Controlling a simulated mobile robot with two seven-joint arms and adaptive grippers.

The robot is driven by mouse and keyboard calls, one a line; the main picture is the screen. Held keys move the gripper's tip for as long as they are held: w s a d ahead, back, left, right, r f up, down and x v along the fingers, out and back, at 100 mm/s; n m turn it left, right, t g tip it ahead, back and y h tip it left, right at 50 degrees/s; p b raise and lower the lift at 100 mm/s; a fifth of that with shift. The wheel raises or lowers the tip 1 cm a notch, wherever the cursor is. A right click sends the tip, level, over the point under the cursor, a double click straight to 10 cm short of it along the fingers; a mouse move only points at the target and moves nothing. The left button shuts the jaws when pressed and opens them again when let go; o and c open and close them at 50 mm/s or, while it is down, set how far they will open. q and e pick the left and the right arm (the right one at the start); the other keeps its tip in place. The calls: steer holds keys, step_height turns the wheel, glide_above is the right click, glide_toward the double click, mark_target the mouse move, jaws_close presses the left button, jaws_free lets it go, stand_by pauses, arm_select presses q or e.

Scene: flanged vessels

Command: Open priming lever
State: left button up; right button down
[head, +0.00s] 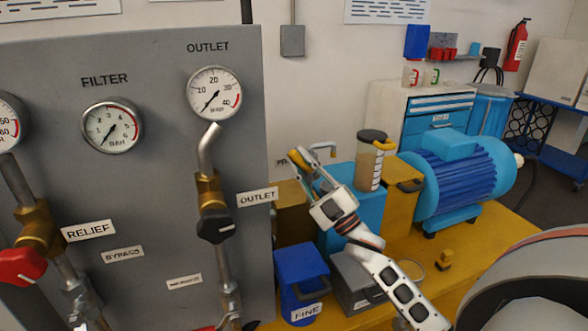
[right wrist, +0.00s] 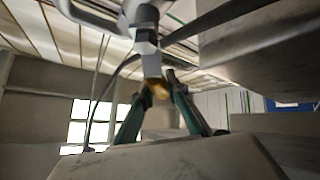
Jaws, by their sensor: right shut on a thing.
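My right gripper (head: 305,174) reaches up from the lower right to the area beside the gauge panel, near a partly hidden label starting with PR (head: 283,162). It is shut on the priming lever, whose yellow part (head: 297,158) shows at its fingertips. In the right wrist view the two green-edged fingers (right wrist: 158,100) close in on a small yellow piece of the lever (right wrist: 158,89), below a grey metal fitting with a bolt. The gripper hides most of the lever, so I cannot tell its angle. My left gripper is not in view.
The grey gauge panel (head: 140,190) with pipes and valves stands on the left. A reservoir with a dark cap (head: 370,165) and a blue motor (head: 455,175) stand to the right of the gripper. A blue bin marked FINE (head: 297,275) is below.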

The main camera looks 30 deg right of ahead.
steer(key=m+h, duration=0.1)
steer(key=m, duration=0.1)
steer(key=d+r+m+t+h, duration=0.1)
steer(key=m+h, duration=0.1)
steer(key=shift+s, duration=0.1)
steer(key=m+h, duration=0.2)
steer(key=d+m+h, duration=0.1)
steer(key=m+h, duration=0.1)
steer(key=m+t+h+p, duration=0.1)
steer(key=m+h, duration=0.1)
steer(key=shift+s+d+r, duration=0.2)
steer(key=shift+d+r, duration=0.15)
steer(key=shift+r, duration=0.05)
steer(key=shift+s+d+r+m+g+h+p, duration=0.1)
steer(key=shift+d+m+g+h+p, duration=0.3)
steer(key=shift+m+h, duration=1.1)
steer(key=shift+s+d+r+m+g+h+p, duration=0.2)
steer(key=shift+d+m+g+h, duration=0.25)
steer(key=shift+m+h, duration=1.05)
steer(key=shift+s+d+f+m+g+h+p, duration=0.1)
steer(key=shift+d+m+g+h+p, duration=0.3)
steer(key=shift+m+h, duration=1.1)
steer(key=shift+m, duration=0.3)
steer(key=shift+d, duration=0.1)
steer(key=c, duration=1.9)
jaws_free()
